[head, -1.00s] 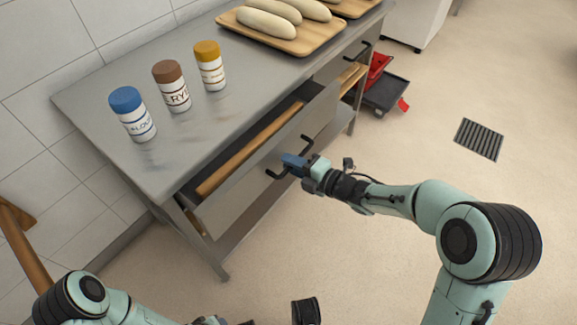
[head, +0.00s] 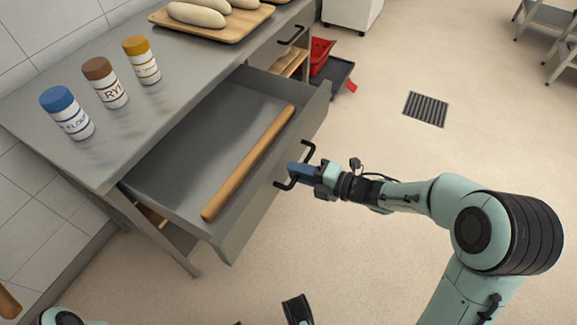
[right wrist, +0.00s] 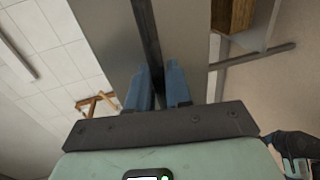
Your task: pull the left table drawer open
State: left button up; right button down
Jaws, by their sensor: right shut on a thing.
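The left table drawer (head: 245,222) is pulled well out of the steel table, and its grey floor shows. Its black bar handle (head: 309,150) is on the front face. My right gripper (head: 296,170) is shut on this handle, with its blue fingers on either side of the bar. In the right wrist view the dark handle bar (right wrist: 147,35) runs down between the two blue fingers (right wrist: 160,88).
A wooden rolling pin (head: 248,165) lies in the drawer. Three jars, blue-capped (head: 68,114), brown-capped (head: 106,83) and yellow-capped (head: 142,60), stand on the table top (head: 95,150). A wooden board (head: 215,32) holds loaves. Floor right of the drawer is clear around a drain grate (head: 426,109).

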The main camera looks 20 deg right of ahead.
jog(key=shift+s+d, duration=0.3)
jog(key=shift+s, duration=0.05)
jog(key=c, duration=1.2)
grip_release()
jog(key=shift+s, duration=0.1)
pick_arm(q)
jog(key=shift+t, duration=0.6)
jog(key=w+r+p, duration=0.1)
jog(key=w+r, duration=0.1)
jog(key=w+d+r+p, duration=0.1)
jog(key=r, duration=0.1)
jog(key=shift+w, duration=0.35)
pick_arm(e)
jog(key=v, duration=1.3)
jog(key=shift+s, duration=0.1)
